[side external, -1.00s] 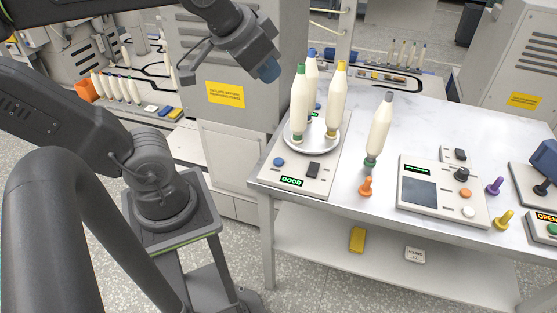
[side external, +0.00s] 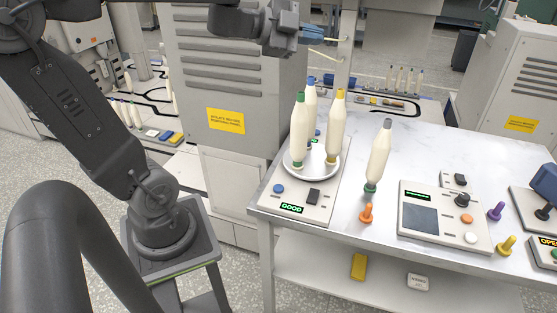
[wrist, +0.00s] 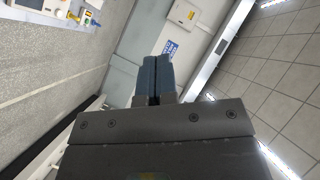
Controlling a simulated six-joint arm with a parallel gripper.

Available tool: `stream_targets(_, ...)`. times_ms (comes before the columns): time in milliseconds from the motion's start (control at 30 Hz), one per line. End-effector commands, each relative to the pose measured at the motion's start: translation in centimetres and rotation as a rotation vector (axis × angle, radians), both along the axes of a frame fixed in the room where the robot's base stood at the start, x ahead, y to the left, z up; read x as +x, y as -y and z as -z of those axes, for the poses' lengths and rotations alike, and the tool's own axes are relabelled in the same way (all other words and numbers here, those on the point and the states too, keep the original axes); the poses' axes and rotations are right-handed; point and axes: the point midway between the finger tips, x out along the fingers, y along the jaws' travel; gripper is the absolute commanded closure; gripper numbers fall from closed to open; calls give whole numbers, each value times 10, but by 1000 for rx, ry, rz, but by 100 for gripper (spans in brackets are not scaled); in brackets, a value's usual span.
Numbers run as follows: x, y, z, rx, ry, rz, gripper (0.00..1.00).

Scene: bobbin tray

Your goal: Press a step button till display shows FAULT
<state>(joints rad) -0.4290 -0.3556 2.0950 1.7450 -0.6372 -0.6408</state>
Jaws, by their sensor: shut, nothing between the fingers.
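A pale box (side external: 265,206) on the table's left end has a small display (side external: 291,208) reading GOOD in green. I cannot tell which control is the step button. My gripper (side external: 322,34) is high behind the box, well apart from it and touching nothing. Its blue fingers also show in the wrist view (wrist: 155,75), pressed together and empty.
A tall bobbin (side external: 379,155) and an orange peg (side external: 367,211) stand beside the box. A second console (side external: 408,226) has a dark screen, an orange button and a white button. A large grey cabinet (side external: 235,150) stands behind on the left.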

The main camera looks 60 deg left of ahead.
Motion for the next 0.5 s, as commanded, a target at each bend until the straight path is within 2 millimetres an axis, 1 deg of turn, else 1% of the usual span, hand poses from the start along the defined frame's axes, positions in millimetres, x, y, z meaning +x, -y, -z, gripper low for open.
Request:
stream_targets(33,-3,-3,10,21,-56,55,100)
stream_targets(200,-24,-10,41,68,-259,219,100)
stream_targets(467,-66,-30,75,84,-567,367,100)
stream_targets(500,-65,-28,89,77,-567,369,100)
